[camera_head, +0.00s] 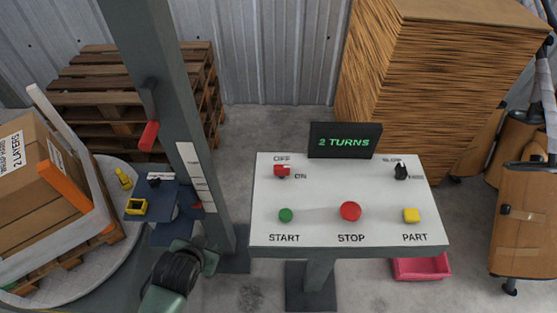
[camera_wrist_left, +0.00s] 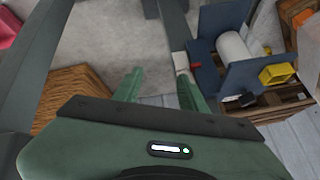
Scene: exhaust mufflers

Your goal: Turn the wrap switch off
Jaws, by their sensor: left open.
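The control panel (camera_head: 320,222) is a white sloped top on a grey stand in the head view. The wrap switch (camera_head: 282,171) is a small red knob at its upper left, with OFF printed above it and ON to its right. The knob seems to point toward ON. My left gripper (camera_head: 208,260) is low in the head view, left of the panel and apart from the switch. In the left wrist view my left gripper (camera_wrist_left: 160,88) has its two green fingers spread with nothing between them. My right gripper is not in view.
The panel also carries a green START button (camera_head: 285,215), red STOP button (camera_head: 350,211), yellow PART button (camera_head: 411,215) and black switch (camera_head: 401,172). A display (camera_head: 345,141) reads 2 TURNS. A grey post (camera_head: 160,90) with a red-handled lever stands left, near a wrapped box (camera_head: 30,190).

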